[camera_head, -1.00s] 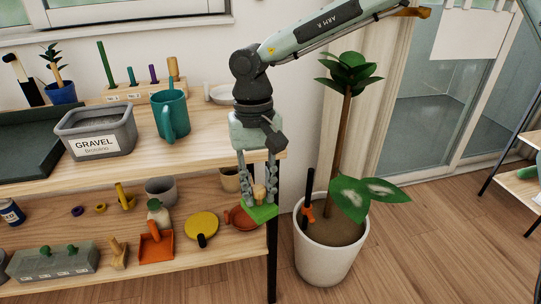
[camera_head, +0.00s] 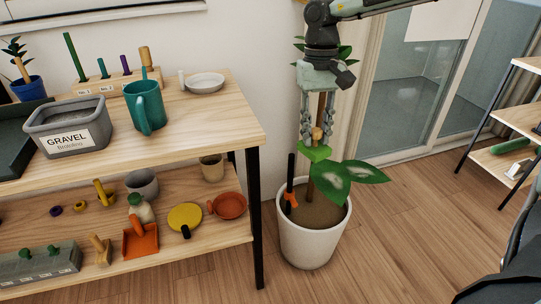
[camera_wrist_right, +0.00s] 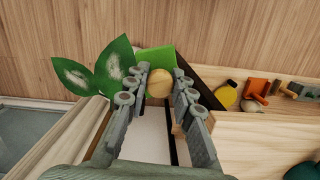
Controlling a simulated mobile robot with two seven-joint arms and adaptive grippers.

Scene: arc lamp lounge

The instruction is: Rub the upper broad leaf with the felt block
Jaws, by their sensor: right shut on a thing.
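My right gripper (camera_head: 317,139) is shut on the wooden knob of the green felt block (camera_head: 314,153), which also shows in the right wrist view (camera_wrist_right: 157,60). The block hangs just above and beside two broad green leaves with whitish patches, one nearer (camera_head: 330,184) and one to the right (camera_head: 365,173). In the wrist view they lie left of the block (camera_wrist_right: 117,62), (camera_wrist_right: 76,77). I cannot tell which leaf is upper, or whether the felt touches one. The gripper hides part of the plant's stem and top leaves. My left gripper is not in view.
A wooden two-level shelf (camera_head: 225,110) with a mug, gravel bin and tools stands left. A glass door (camera_head: 430,90) is behind; open floor lies right.

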